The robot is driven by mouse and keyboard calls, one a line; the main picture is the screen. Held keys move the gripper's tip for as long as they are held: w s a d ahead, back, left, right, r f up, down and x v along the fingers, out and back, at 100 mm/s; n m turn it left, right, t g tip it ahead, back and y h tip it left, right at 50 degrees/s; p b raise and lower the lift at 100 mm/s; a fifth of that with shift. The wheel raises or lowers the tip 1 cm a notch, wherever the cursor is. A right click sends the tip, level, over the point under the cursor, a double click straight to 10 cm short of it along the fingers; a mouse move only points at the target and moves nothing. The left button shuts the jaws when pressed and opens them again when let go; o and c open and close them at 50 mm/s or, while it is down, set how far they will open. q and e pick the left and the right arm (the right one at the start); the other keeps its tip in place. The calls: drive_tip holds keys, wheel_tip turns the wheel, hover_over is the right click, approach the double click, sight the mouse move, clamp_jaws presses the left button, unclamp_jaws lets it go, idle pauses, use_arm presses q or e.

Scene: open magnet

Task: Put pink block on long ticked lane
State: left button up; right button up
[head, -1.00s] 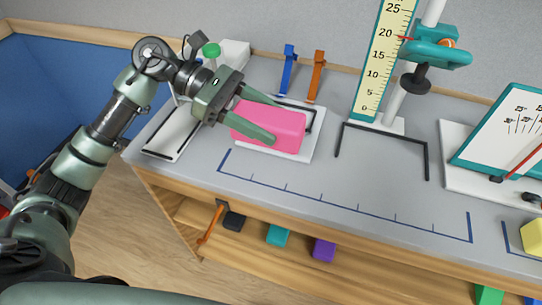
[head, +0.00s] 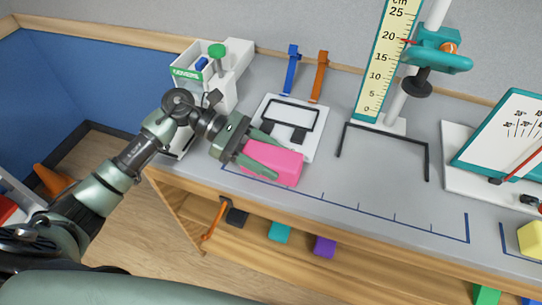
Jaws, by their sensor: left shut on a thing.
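The pink block (head: 284,160) is held between the fingers of my left gripper (head: 268,164) in the head view. The block is over the left end of the long ticked lane (head: 345,200), a dark blue line with short ticks on the grey bench top. My right gripper is not in view.
A white plate (head: 313,142) with a black outline lies behind the block. A ruler stand (head: 383,65) stands at the back, with a black bracket outline (head: 381,135) before it. The lane's middle and right are clear. A yellow block (head: 531,240) sits far right.

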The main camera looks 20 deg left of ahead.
use_arm(q)
drive_tip(key=shift+f, duration=0.2)
drive_tip(key=o, duration=1.3)
drive_tip(key=shift+r, duration=0.1)
drive_tip(key=shift+r, duration=0.25)
drive_tip(key=b+v, duration=0.1)
drive_tip(key=v, duration=0.4)
drive_tip(key=b+v, duration=0.2)
drive_tip(key=v, duration=0.3)
drive_tip(key=shift+a+f, duration=0.1)
drive_tip(key=shift+a, duration=0.3)
drive_tip(key=shift+a+r, duration=0.35)
drive_tip(key=shift+a, duration=0.2)
